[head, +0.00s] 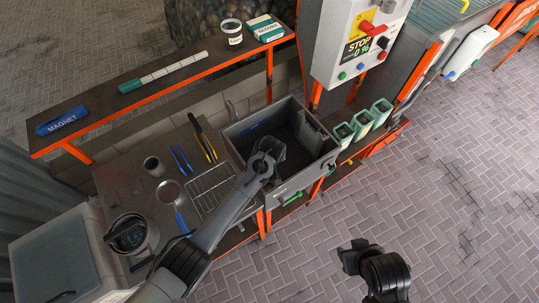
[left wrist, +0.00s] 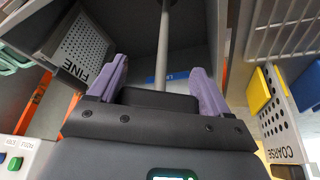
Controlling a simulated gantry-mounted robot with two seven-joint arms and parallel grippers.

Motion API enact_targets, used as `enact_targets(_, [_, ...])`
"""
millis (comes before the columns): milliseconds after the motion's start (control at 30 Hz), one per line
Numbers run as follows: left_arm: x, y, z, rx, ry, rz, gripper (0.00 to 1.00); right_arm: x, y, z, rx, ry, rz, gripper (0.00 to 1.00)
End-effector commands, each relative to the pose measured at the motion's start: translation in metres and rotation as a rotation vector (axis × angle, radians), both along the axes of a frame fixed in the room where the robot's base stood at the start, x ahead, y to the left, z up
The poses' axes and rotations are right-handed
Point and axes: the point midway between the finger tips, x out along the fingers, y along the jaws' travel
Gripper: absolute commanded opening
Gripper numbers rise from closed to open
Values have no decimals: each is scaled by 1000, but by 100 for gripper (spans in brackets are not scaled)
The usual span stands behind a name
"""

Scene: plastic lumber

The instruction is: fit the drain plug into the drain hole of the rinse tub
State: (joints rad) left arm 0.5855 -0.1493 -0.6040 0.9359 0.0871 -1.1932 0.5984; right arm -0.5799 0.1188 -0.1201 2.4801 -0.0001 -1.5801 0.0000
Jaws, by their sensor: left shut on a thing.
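The rinse tub (head: 239,148) is a grey, open sink in the middle of the head view. My left gripper (head: 268,160) is over the tub. In the left wrist view its purple fingers (left wrist: 160,82) stand apart on either side of a black crossbar. A grey rod (left wrist: 163,45) runs from this bar toward the tub interior; I take bar and rod to be the drain plug. Its far end is dark at the top edge, and I cannot tell whether it touches anything. The drain hole is not discernible. My right gripper (head: 355,253) is over the floor; its jaw state is unclear.
A perforated FINE panel (left wrist: 82,48) and a COARSE panel (left wrist: 280,120) flank the left wrist view. A control box (head: 357,45) hangs behind the tub. Several green-and-white containers (head: 363,122) stand right of it. A wire rack (head: 211,188) lies on its left.

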Motion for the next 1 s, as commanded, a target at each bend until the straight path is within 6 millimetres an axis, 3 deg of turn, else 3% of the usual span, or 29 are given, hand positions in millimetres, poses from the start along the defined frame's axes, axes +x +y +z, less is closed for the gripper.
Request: enact_targets(1000, [0,-1,-52,-1,-1,1,26,0,-2,-40,-7,0,4,43])
